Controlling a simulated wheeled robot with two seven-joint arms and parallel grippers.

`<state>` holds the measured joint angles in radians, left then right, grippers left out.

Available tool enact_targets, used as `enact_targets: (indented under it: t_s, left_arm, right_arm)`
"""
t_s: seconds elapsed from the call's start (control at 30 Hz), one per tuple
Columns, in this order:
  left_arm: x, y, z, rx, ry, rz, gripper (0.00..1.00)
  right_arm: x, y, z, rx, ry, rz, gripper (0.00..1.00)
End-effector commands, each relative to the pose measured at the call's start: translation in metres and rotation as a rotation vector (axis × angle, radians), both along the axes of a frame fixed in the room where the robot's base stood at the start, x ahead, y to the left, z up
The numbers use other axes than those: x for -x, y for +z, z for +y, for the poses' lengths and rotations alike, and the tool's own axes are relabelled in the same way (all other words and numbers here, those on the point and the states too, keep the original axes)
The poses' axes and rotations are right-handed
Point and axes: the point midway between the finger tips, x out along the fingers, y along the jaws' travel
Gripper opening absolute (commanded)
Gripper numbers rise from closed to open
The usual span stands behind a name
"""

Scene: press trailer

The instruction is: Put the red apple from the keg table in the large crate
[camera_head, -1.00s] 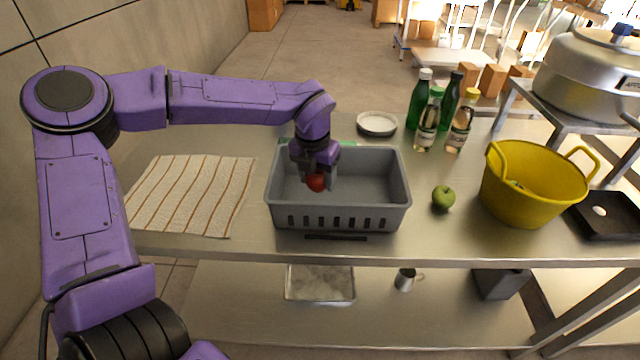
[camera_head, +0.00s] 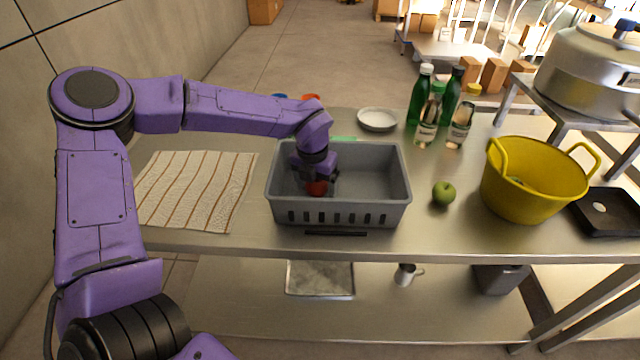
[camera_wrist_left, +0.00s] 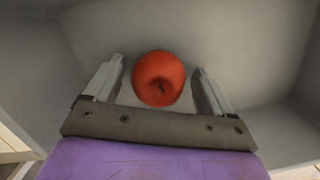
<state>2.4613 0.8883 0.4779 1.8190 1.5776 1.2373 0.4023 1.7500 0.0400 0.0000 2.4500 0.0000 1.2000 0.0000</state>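The large grey crate (camera_head: 340,212) stands on the metal table. The red apple (camera_head: 316,188) is low inside the crate, toward its left part, partly hidden by the gripper in the head view. My left gripper (camera_head: 318,180) reaches down into the crate over the apple. In the left wrist view the apple (camera_wrist_left: 158,78) sits between the two fingers (camera_wrist_left: 158,80), with a narrow gap on each side, so the gripper looks open. Whether the apple touches the crate floor is hard to tell. My right gripper is not in view.
A striped cloth (camera_head: 196,190) lies left of the crate. A green apple (camera_head: 443,193), a yellow tub (camera_head: 530,185) and several bottles (camera_head: 425,125) stand to the right. A pale plate (camera_head: 377,119) is behind the crate. The crate's walls surround the gripper.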

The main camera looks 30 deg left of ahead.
Motion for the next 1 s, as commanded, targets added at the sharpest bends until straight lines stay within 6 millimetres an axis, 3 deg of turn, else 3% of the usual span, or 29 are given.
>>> enact_targets:
  t_s: [0.17,0.5,0.63,0.8,1.0]
  left_arm:
    - [0.000,0.008,0.000,0.001,0.001,-0.002,0.84]
    - [0.012,0.088,-0.002,0.000,0.000,-0.006,0.84]
    - [0.015,0.110,-0.002,0.000,0.001,-0.003,0.84]
    - [0.018,0.122,-0.003,0.000,0.000,0.001,0.84]
    - [0.018,0.122,-0.003,0.000,0.000,0.001,0.84]
  right_arm:
    - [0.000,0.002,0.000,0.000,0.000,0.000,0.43]
    - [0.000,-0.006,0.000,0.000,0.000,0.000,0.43]
    - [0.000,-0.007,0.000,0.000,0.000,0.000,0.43]
    - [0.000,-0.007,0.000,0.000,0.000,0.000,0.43]
    - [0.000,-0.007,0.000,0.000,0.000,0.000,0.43]
